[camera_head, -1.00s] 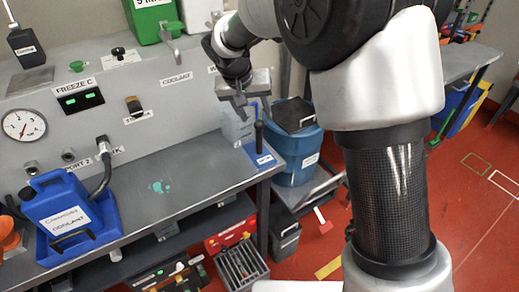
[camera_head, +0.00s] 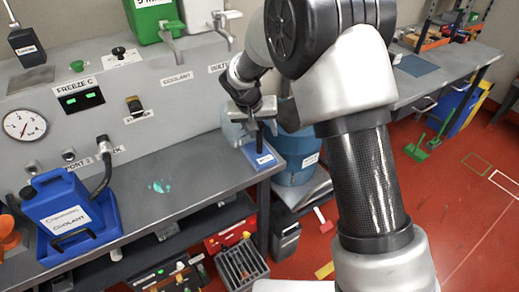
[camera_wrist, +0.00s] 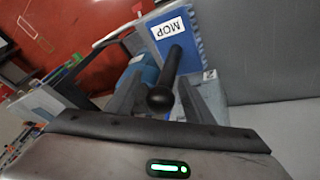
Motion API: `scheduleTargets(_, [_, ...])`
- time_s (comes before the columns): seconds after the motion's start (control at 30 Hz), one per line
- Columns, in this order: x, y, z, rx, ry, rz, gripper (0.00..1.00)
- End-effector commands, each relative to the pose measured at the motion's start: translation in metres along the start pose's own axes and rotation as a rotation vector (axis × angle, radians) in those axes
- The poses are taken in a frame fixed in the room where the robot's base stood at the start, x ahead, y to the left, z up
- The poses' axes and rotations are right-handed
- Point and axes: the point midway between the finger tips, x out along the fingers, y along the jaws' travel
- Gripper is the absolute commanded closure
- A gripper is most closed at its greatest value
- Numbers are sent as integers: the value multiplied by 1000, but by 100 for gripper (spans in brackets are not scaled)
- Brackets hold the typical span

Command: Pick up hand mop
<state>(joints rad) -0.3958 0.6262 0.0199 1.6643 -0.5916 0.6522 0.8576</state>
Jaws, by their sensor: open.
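The hand mop's upright black handle (camera_head: 259,147) stands at the right end of the grey bench, over a blue piece with a white label (camera_head: 264,160). In the wrist view the black handle (camera_wrist: 170,72) points toward the camera with a rounded end, and the blue piece (camera_wrist: 187,18) bears a "MOP" label. My gripper (camera_head: 254,124) is above the handle, fingers pointing down. In the wrist view its two fingers (camera_wrist: 160,88) are apart, one on each side of the handle's end. I cannot tell whether either finger touches it.
A pale block (camera_head: 232,132) stands close left of the handle, against the panel. A blue bin (camera_head: 298,150) is just right of the bench end. A blue coolant jug (camera_head: 65,205) stands at the left. The bench middle is clear except for a teal spill (camera_head: 160,186).

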Motion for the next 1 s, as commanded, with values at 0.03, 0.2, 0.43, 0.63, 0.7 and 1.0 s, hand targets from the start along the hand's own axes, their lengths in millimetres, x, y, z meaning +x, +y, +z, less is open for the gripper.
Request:
scheduleTargets(0.03, [0,0,0,0,0,0,54])
scheduleTargets(0.2, [0,0,0,0,0,0,83])
scheduleTargets(0.43, [-1,0,0,0,0,1,100])
scheduleTargets(0.63, [-1,1,0,0,-1,1,100])
scheduleTargets(0.7, [-4,1,-1,1,0,1,100])
scheduleTargets(1.0, [-41,8,-18,3,5,-2,100])
